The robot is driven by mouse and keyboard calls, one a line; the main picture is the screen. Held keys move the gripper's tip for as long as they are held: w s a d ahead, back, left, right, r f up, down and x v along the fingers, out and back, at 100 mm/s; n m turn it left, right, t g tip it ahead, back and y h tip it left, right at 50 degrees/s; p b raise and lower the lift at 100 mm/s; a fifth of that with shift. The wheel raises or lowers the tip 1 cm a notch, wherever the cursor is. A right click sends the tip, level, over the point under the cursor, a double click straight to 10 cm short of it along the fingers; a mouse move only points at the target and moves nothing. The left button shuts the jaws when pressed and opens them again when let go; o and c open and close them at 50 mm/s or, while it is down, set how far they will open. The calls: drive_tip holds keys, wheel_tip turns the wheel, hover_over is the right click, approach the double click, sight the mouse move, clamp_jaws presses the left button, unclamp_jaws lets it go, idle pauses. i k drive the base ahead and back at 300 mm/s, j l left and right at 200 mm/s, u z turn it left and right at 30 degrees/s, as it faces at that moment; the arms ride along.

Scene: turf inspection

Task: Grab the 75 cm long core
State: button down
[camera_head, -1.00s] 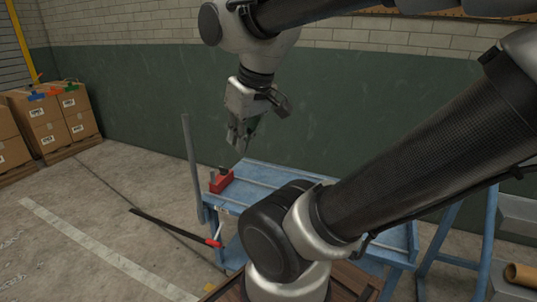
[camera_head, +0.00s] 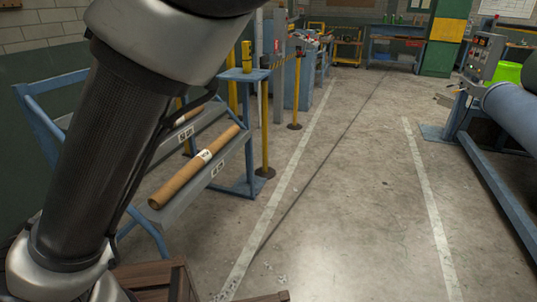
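A brown cardboard core (camera_head: 196,168) lies along a sloped tray of a blue rack at the left. It has a white label around its middle, and its near end is open. My gripper is outside this view.
The blue rack (camera_head: 248,160) has another tray behind. Yellow posts (camera_head: 265,130) stand beyond it. A large blue roller machine (camera_head: 515,115) is at the right. A wooden crate (camera_head: 155,280) sits at the bottom left. The floor between the white lines is clear.

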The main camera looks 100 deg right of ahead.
sight(157, 200)
drive_tip(key=z, duration=2.75)
drive_tip(key=i+l+u, duration=0.3)
drive_tip(key=l, duration=0.3)
drive_tip(key=i+l+u, duration=0.35)
drive_tip(key=l, duration=0.3)
drive_tip(key=i+l+u, duration=0.15)
drive_tip(key=l, duration=0.25)
drive_tip(key=i+l+u, duration=0.15)
drive_tip(key=l, duration=0.25)
drive_tip(key=i+l+u, duration=0.15)
drive_tip(key=l, duration=0.25)
